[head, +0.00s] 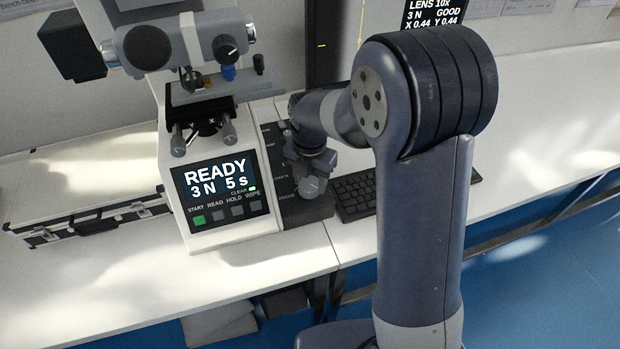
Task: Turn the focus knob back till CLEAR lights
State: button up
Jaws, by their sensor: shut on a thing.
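The hardness tester (228,225) stands on the white bench. Its screen (218,182) reads READY, 3 N, 5 s. The small CLEAR lamp (252,188) beside its label glows green. My gripper (307,186) is low at the tester's right side, by the dark side panel with its column of labels. It is shut on the focus knob, which my wrist and gripper largely hide. The fingertips are not clearly visible.
A keyboard (354,196) lies just right of my gripper. A silver-edged case (88,208) lies left of the tester. The stage (225,87) and objective turret are above. A monitor (436,12) stands behind, reading LENS 10x, 3 N, GOOD. The bench is clear at right.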

aim_at(310, 182)
jog(key=o, duration=1)
notch_tip(310, 182, up, 11)
jog(key=shift+f, duration=0.1)
